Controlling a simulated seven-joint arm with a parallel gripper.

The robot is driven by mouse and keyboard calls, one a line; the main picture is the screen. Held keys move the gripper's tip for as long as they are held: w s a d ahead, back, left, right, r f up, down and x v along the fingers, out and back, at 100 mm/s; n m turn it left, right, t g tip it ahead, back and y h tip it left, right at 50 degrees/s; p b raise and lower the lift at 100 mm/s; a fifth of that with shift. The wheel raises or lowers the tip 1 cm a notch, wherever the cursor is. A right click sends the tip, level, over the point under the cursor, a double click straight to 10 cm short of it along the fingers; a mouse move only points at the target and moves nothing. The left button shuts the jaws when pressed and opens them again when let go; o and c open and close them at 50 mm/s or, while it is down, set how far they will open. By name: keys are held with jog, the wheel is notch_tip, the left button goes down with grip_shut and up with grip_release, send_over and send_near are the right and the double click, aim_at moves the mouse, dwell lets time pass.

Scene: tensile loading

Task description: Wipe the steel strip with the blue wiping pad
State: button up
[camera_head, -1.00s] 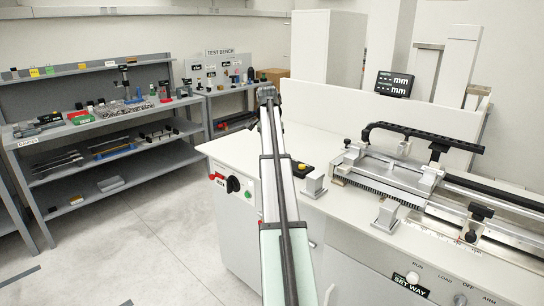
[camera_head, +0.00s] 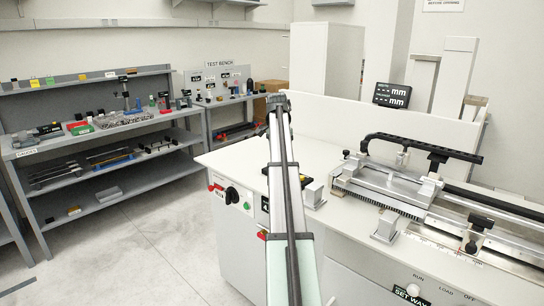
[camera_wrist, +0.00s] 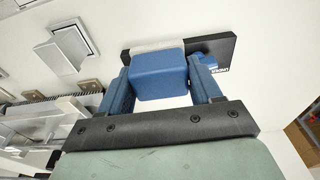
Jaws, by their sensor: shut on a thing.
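My gripper (camera_wrist: 160,66) shows in the wrist view with its two blue fingers shut on the blue wiping pad (camera_wrist: 158,78). The pad is a block between the fingers. Contact there is unclear.
A testing machine (camera_head: 400,190) with a black handle stands on the white bench (camera_head: 325,150) at the right. Grey metal blocks (camera_head: 313,194) stand near its left end. A display (camera_head: 392,94) is behind. Shelves (camera_head: 95,138) with small items are at the left.

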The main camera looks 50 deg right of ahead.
jog(key=s+d+r, duration=0.3)
jog(key=s+d, duration=0.4)
jog(key=s, duration=0.3)
jog(key=s+d+r, duration=0.3)
jog(key=s+d, duration=0.3)
jog(key=s, duration=0.5)
jog(key=s+d+r, duration=0.4)
jog(key=s+d, duration=0.3)
jog(key=s, duration=0.3)
jog(key=shift+s+a+f, duration=0.1)
jog(key=shift+f, duration=1.3)
jog(key=shift+a+f, duration=0.1)
jog(key=shift+f, duration=1.25)
jog(key=shift+s+f, duration=0.3)
jog(key=shift+f, duration=0.4)
jog(key=shift+s+f, duration=0.3)
jog(key=shift+f, duration=0.4)
jog(key=shift+c, duration=0.4)
jog(key=shift+s, duration=4.8)
jog(key=shift+w+d+r, duration=0.1)
jog(key=shift+w, duration=5.45)
notch_tip(320, 180, up, 8)
jog(key=shift+s+r, duration=0.1)
